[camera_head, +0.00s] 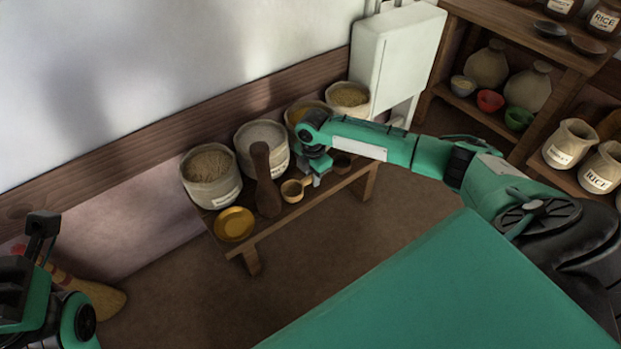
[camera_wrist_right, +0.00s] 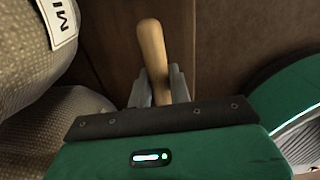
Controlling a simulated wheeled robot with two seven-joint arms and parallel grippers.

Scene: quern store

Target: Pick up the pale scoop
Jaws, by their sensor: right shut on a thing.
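The pale scoop (camera_head: 291,190) is a small light-wood cup with a short handle, low over or on the front of the wooden bench; I cannot tell whether it touches the bench. My right gripper (camera_head: 316,179) is shut on its handle, to the right of the cup. In the right wrist view the pale handle (camera_wrist_right: 152,50) stands between the two grey fingers of the right gripper (camera_wrist_right: 160,88), and the cup is not seen. My left gripper (camera_head: 42,228) is at the left edge, far from the bench; its finger opening is unclear.
Shelves (camera_head: 480,115) with jars and bowls are at right. A broom (camera_head: 95,295) lies lower left. The floor in front is clear.

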